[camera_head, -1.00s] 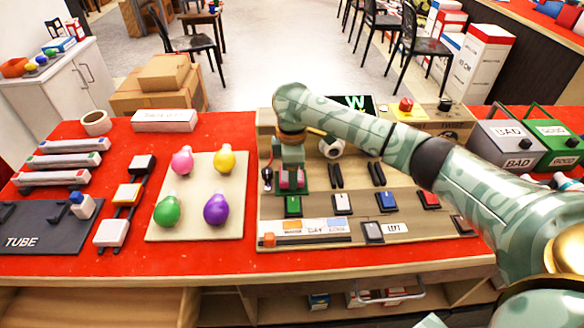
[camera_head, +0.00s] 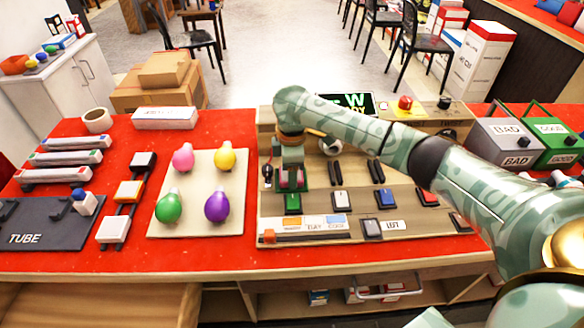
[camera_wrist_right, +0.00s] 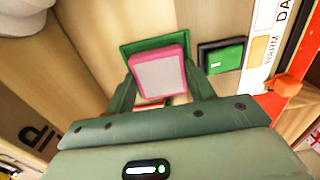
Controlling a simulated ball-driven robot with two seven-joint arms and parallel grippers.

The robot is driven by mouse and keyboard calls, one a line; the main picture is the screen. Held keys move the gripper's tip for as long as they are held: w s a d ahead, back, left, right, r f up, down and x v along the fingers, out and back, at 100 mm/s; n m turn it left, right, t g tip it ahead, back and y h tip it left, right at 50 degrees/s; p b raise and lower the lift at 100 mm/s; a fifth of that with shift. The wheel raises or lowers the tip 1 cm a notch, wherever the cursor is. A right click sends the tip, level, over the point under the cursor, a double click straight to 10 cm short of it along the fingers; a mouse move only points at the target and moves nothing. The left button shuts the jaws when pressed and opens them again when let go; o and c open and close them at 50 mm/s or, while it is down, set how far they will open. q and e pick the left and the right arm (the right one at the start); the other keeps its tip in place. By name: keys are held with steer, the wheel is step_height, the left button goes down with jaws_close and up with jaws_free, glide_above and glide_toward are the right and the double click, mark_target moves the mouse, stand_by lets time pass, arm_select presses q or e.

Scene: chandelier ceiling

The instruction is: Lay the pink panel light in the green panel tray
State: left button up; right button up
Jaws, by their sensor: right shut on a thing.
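The pink panel light (camera_wrist_right: 158,78), a square with a pale face and pink rim, is between the fingers of my right gripper (camera_wrist_right: 162,88) in the right wrist view. My right gripper (camera_head: 291,180) is shut on it over the left part of the wooden board in the head view. The green panel tray (camera_wrist_right: 126,47) shows as a dark green square edge around and behind the light. The light overlaps the tray; I cannot tell whether it touches the tray's floor. The fingers hide part of the tray. My left gripper is not in view.
A green switch (camera_wrist_right: 222,55) sits close beside the tray. The wooden board (camera_head: 350,205) also carries other switches and a slider with an orange knob (camera_head: 268,236). A mat with several coloured bulbs (camera_head: 228,184) lies to the left. BAD (camera_head: 508,143) and GOOD (camera_head: 556,143) bins stand at right.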

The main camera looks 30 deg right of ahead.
steer(key=o, duration=1.1)
steer(key=shift+c, duration=0.2)
